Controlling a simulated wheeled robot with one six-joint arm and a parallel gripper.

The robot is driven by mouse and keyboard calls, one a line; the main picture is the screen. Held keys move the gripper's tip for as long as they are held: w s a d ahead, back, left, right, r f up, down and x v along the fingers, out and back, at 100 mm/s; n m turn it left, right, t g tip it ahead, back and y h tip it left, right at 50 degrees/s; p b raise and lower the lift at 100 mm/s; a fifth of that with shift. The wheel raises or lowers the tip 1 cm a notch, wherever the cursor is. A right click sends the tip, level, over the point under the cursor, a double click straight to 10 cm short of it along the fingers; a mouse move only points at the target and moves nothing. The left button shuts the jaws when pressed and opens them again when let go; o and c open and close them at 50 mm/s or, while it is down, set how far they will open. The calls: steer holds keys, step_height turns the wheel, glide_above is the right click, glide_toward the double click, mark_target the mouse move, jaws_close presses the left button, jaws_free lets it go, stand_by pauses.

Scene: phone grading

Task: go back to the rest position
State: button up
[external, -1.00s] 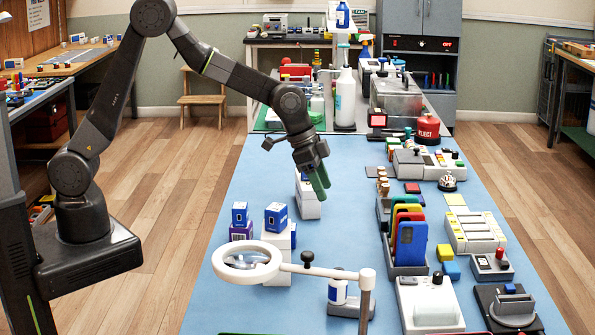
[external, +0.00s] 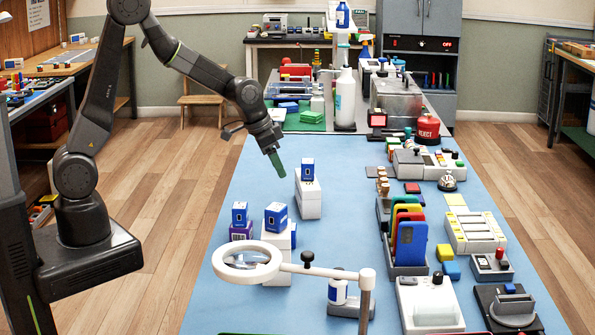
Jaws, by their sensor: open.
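My gripper (external: 277,163) has green fingertips and points down and to the right above the blue bench mat (external: 345,205). It is open, and I see nothing held between its fingers. It is up and to the left of a small blue box (external: 307,170) on a white stand (external: 309,198), apart from both. The arm comes in from the left, from my dark base.
Two more blue boxes stand on stands at the front left, one left (external: 240,213) and one right (external: 276,216). A ring magnifier (external: 248,262) reaches over the front. A rack of coloured phones (external: 409,245) and several devices line the right. The mat's middle is clear.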

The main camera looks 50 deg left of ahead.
steer(key=s+a+f+n, duration=0.1)
steer(key=a+f+n, duration=0.1)
steer(key=a, duration=0.7)
steer(key=shift+s+f+t+y, duration=0.3)
steer(key=shift+f+y, duration=0.1)
steer(key=shift+f, duration=0.25)
stand_by(0.4)
